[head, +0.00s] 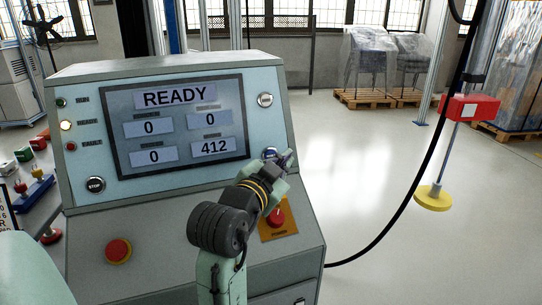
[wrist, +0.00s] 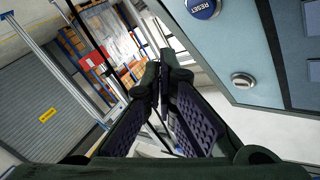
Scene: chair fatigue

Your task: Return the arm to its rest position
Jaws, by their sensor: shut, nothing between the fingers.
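My gripper (head: 287,160) is at the end of my raised arm, in front of the right edge of the control console (head: 100,90). In the wrist view my gripper (wrist: 160,75) has its fingers together with nothing between them. The console's screen (head: 178,125) reads READY, with 0, 0, 0 and 412 below. In the wrist view a blue RESET button (wrist: 203,7) and a silver button (wrist: 243,80) lie right of the fingers, apart from them.
A STOP button (head: 95,185) and a red mushroom button (head: 118,250) are on the console's left. Wrapped chairs (head: 365,55) stand on pallets behind. Open floor (head: 345,150) lies between.

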